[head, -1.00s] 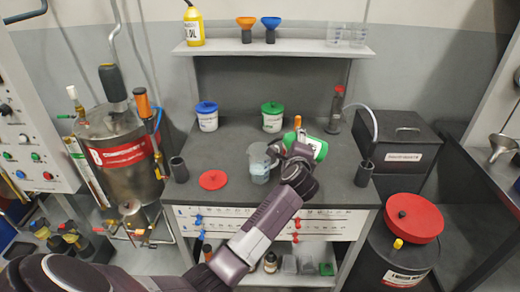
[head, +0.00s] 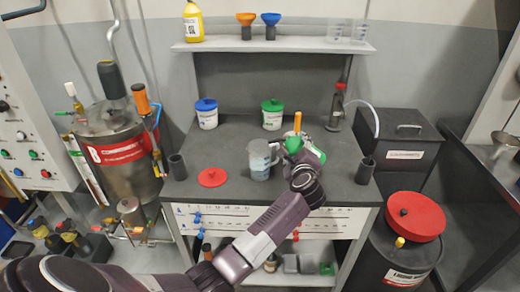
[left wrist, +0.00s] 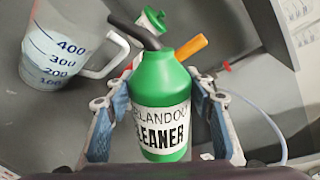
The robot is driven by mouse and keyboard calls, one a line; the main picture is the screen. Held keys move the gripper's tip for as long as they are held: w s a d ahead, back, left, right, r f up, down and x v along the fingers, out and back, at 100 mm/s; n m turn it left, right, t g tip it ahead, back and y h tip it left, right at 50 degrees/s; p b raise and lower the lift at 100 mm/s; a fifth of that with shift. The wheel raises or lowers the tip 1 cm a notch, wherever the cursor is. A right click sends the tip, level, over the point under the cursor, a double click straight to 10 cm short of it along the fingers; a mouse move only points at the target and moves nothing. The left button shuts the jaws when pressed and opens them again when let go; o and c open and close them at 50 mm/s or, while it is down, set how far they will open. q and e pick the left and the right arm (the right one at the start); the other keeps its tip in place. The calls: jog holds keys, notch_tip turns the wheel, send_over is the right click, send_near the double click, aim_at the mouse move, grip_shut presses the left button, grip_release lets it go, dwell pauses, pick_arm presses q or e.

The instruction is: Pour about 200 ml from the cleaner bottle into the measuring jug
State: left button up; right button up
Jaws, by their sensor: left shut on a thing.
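The cleaner bottle (head: 319,155) is green with a white label and a bent black spout. My left gripper (head: 299,160) is shut around its body and holds it just right of the measuring jug (head: 259,161). The bottle looks tilted in the head view. In the left wrist view the bottle (left wrist: 163,85) sits between the fingers, its spout bending left towards the jug (left wrist: 60,48). The clear jug stands upright on the bench, with blue marks up to 400. Its liquid level cannot be read clearly. My right gripper does not show.
A red lid (head: 213,177) lies left of the jug. Tubs with a blue lid (head: 206,113) and a green lid (head: 272,115) stand behind. An orange handle (head: 297,122) rises behind the bottle. Dark cups (head: 177,166) (head: 366,170) stand at both bench sides.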

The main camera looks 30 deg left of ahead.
pick_arm(q)
jog(key=shift+f+m+y+b, duration=0.3)
jog(key=shift+f+m+b, duration=0.15)
jog(key=shift+m+b, duration=0.2)
jog(key=shift+d+m+y+b, duration=0.1)
jog(key=shift+m+y+b, duration=0.3)
jog(key=shift+m, duration=0.45)
jog(key=shift+w+d+f+m+b, duration=0.1)
jog(key=shift+d+f+m+b, duration=0.15)
jog(key=shift+f+b, duration=0.3)
jog(key=shift+w+d+f+m+b, duration=0.1)
jog(key=shift+f+m+b, duration=0.25)
jog(key=shift+b, duration=0.3)
jog(key=shift+w+d+f+b, duration=0.1)
jog(key=shift+d+f+b, duration=0.15)
jog(key=shift+b, duration=0.1)
jog(key=m+b, duration=0.1)
jog(key=d+m+y, duration=0.1)
jog(key=m, duration=0.1)
jog(key=shift+w+d+r+t+b, duration=0.1)
jog(key=shift+w+t+b, duration=0.2)
jog(key=shift+b, duration=0.05)
jog(key=shift+w+d+m+y+b, duration=0.2)
jog(key=shift+m+y+b, duration=0.2)
jog(key=shift+m, duration=0.7)
jog(key=shift+s, duration=0.1)
